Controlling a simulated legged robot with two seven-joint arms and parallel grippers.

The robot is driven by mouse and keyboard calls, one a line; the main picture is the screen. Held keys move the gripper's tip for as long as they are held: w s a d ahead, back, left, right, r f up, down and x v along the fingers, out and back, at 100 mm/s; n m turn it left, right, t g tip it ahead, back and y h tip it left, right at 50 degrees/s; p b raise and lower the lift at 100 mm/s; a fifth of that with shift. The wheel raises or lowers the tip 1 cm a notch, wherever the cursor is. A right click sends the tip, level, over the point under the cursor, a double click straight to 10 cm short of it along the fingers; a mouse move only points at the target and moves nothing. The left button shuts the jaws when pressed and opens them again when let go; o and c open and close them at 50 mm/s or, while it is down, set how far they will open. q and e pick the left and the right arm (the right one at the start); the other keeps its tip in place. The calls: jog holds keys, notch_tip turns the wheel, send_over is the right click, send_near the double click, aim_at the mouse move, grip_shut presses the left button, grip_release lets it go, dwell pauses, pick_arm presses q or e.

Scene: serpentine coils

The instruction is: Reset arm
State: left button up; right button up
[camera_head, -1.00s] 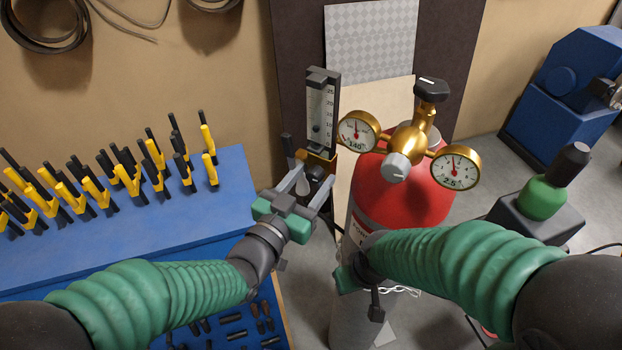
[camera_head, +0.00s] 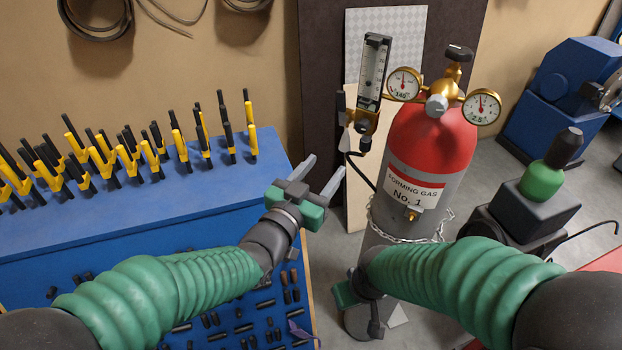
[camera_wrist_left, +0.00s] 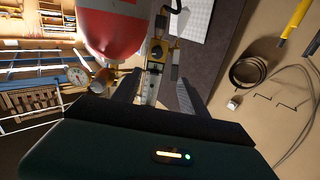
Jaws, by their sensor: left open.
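My left gripper (camera_head: 322,168) is open and empty, its two grey fingers apart, in front of the board left of the gas cylinder. In the left wrist view its fingers (camera_wrist_left: 160,92) stand apart with the flowmeter and fittings showing between and beyond them. My right gripper (camera_head: 362,297) points down in front of the lower cylinder, and its fingers are not clear. The red-topped cylinder (camera_head: 432,140) is labelled Forming Gas No. 1. It carries a brass regulator with two gauges (camera_head: 404,84) (camera_head: 481,107) and a flowmeter (camera_head: 373,70).
A blue bench (camera_head: 200,203) with rows of yellow and black tools (camera_head: 130,152) lies left. A dark box with a green bottle (camera_head: 541,180) stands right of the cylinder, with a blue machine (camera_head: 570,88) behind. A chain (camera_head: 405,235) loops round the cylinder.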

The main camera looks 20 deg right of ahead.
pick_arm(q)
jog(key=a+f+n+g+y+b, duration=0.3)
jog(key=a+f+y, duration=0.5)
jog(key=a+f, duration=1)
jog(key=s+a+f+n+g+y+b, duration=0.1)
jog(key=s+a+f+n+g+y, duration=0.1)
jog(key=s+a+f, duration=0.3)
jog(key=s+a+f+n+g+y+b, duration=0.1)
jog(key=s+a+f+n+g+y, duration=0.2)
jog(key=s+a, duration=1)
notch_tip(320, 180, down, 3)
jog(key=shift+f+n+g+b, duration=0.15)
jog(key=shift+n+g+b, duration=0.15)
jog(key=shift+n+g, duration=0.6)
pick_arm(e)
notch_tip(320, 180, down, 6)
jog(key=d, duration=0.1)
jog(key=shift+d, duration=0.15)
pick_arm(q)
jog(key=shift+d, duration=0.3)
pick_arm(e)
jog(key=shift+d+f, duration=0.1)
jog(key=shift+d, duration=0.2)
pick_arm(q)
jog(key=shift+a, duration=0.15)
pick_arm(e)
jog(key=shift+a, duration=0.15)
